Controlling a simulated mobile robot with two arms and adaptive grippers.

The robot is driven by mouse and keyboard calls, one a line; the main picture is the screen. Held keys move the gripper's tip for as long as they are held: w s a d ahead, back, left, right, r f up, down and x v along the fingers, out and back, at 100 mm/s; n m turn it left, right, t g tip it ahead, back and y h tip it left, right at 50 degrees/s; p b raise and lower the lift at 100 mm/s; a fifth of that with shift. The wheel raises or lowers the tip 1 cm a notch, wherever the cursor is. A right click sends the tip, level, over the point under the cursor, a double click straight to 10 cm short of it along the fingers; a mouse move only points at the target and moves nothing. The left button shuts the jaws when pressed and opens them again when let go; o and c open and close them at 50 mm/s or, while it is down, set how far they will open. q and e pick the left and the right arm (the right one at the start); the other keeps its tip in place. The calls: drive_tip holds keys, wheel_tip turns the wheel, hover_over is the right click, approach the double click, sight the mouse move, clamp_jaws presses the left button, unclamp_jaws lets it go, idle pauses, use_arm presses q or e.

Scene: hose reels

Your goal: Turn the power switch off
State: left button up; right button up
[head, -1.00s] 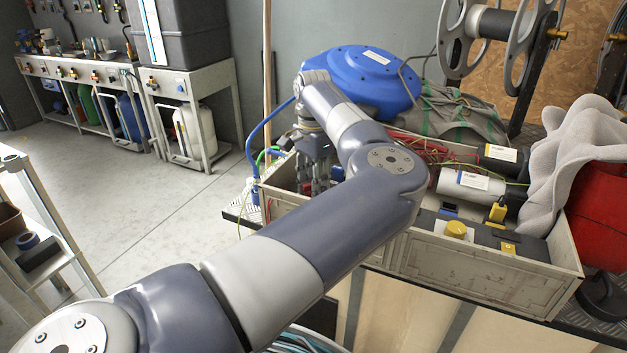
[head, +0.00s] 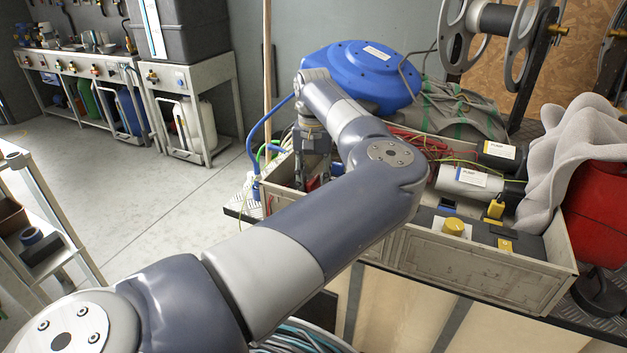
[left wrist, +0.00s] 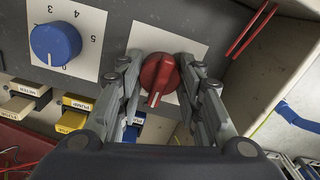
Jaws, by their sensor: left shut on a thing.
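A red rotary knob (left wrist: 160,75) with a white pointer line sits on a pale plate on a grey panel in the left wrist view. I take it for the power switch; its pointer aims down in the picture, slightly left. My left gripper (left wrist: 160,82) is shut on the red knob, with one finger on each side. In the head view the left gripper (head: 312,175) reaches down into the far left end of the beige crate (head: 470,272), and my arm hides part of that end. My right gripper is not in view.
A blue numbered dial (left wrist: 55,44) is left of the red knob, above several labelled yellow and white blocks. In the head view, grey cylinders (head: 470,182) and wires fill the crate. A blue hose reel (head: 362,72) stands behind it.

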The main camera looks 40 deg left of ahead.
sight(313, 179)
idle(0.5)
use_arm(q)
drive_tip(key=o, duration=1.1)
drive_tip(key=shift+c, duration=0.2)
drive_tip(key=shift+r, duration=0.1)
wheel_tip(313, 179, up, 12)
